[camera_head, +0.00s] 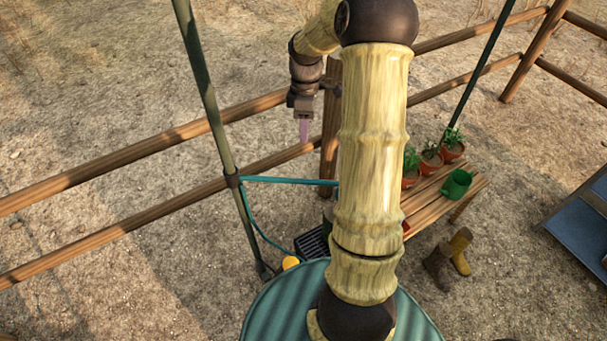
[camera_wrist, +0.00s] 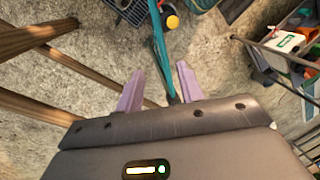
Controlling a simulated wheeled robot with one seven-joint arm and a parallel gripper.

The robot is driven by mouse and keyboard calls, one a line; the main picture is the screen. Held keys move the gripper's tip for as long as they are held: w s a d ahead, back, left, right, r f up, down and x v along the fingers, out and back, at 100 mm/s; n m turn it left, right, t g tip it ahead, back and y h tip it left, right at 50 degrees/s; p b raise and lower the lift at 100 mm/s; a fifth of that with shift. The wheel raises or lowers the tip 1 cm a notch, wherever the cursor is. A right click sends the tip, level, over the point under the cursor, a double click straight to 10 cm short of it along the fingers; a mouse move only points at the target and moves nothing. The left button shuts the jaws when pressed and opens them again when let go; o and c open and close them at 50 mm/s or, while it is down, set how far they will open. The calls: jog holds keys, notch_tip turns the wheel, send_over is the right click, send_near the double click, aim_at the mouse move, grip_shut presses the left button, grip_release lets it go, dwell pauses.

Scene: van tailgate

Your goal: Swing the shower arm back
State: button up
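The shower arm (camera_head: 285,181) is a thin teal bar, roughly level, that runs right from a dark green upright pole (camera_head: 213,110). Its right end is hidden behind my arm. My gripper (camera_head: 304,138) points down and appears above the bar in the head view. In the wrist view my gripper (camera_wrist: 160,68) has its two lilac fingers apart with nothing gripped. The teal bar (camera_wrist: 159,45) runs from the top edge down between the fingers in the picture. I cannot tell whether it lies between them or below them.
A wooden rail fence (camera_head: 115,157) runs behind the pole. A slatted bench (camera_head: 440,193) with potted plants and a green can (camera_head: 456,185) stands to the right. Boots (camera_head: 440,265) stand on the ground. A dark crate (camera_head: 312,243) and a yellow object (camera_head: 290,262) lie below the bar.

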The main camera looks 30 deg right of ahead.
aim_at(303, 180)
jog(key=s+f, duration=0.1)
jog(key=f, duration=0.4)
jog(key=s+a+f, duration=0.1)
jog(key=f, duration=0.5)
jog(key=f+p, duration=0.1)
jog(key=f, duration=0.4)
jog(key=shift+s+a+f, duration=0.35)
jog(key=shift+s+a, duration=0.05)
jog(key=shift+c, duration=0.2)
grip_shut()
